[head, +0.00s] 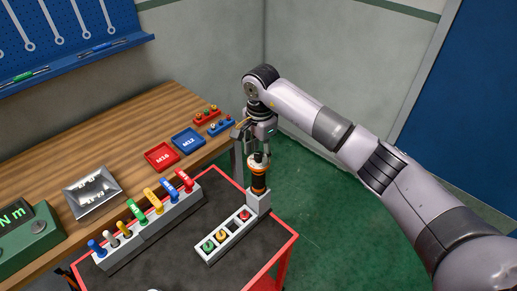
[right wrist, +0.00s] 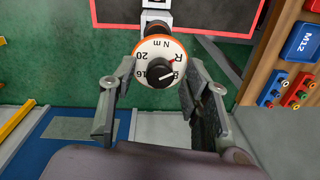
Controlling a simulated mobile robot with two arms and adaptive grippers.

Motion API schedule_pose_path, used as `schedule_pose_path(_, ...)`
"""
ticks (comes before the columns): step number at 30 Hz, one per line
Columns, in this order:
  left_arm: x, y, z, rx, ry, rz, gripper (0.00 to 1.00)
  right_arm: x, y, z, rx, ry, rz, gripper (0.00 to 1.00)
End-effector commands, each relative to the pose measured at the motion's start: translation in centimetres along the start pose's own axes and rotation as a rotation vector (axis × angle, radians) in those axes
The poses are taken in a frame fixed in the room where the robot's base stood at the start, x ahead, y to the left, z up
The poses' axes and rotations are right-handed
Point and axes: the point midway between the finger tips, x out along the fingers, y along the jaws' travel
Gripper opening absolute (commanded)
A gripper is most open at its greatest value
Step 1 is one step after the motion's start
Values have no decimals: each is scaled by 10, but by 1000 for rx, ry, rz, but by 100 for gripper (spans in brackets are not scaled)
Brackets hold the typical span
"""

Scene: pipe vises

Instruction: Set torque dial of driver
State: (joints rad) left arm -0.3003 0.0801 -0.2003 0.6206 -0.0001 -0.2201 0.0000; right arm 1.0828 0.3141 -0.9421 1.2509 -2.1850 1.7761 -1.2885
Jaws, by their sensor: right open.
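The driver (head: 259,181), black with orange bands, stands upright in a grey holder block (head: 259,201) on the cart. Its white torque dial (right wrist: 150,47) faces the right wrist camera, with an orange rim, the marks 20, 16, R and Nm, and a black centre knob (right wrist: 160,73) with a white line. A small red mark shows near the R. My right gripper (head: 260,150) is above the driver's top. In the right wrist view its open fingers (right wrist: 158,78) lie on either side of the dial, with gaps visible. My left gripper is not in view.
A red-edged cart (head: 180,262) carries a rack of coloured-handled tools (head: 150,222) and a strip with coloured buttons (head: 232,228). The wooden bench (head: 130,125) holds red M16 and blue M12 trays (head: 188,141), a silver sign and a green Nm display (head: 28,238). Green floor lies right.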

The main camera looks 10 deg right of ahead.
Motion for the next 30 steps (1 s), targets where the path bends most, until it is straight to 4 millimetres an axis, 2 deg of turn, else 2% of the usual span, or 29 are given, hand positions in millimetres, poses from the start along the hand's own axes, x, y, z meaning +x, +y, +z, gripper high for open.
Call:
schedule_pose_path(5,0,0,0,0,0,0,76,0,0,0,0,0,0,43)
schedule_pose_path(24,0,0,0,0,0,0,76,0,0,0,0,0,0,0)
schedule_pose_path(30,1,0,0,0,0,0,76,0,0,0,4,0,-1,0)
